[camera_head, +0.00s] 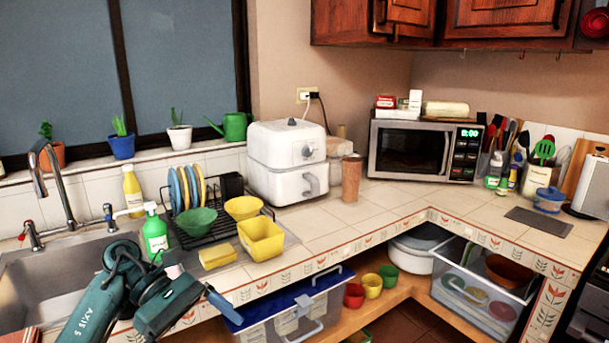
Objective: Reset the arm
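My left arm, dark teal, comes in from the bottom left in the head view, in front of the sink (45,290). My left gripper (224,306) points to the right, low in front of the counter edge and beside a clear drawer-like container (285,325) with a blue lid. It is seen from the side, so its finger opening is hidden, and I see nothing held in it. My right gripper is out of view.
A dish rack (215,232) with plates and bowls, a green bottle (155,235) and a yellow sponge (218,256) stand close behind my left arm. A white air fryer (287,160) and a microwave (422,150) stand farther back. The counter (390,207) before the microwave is clear.

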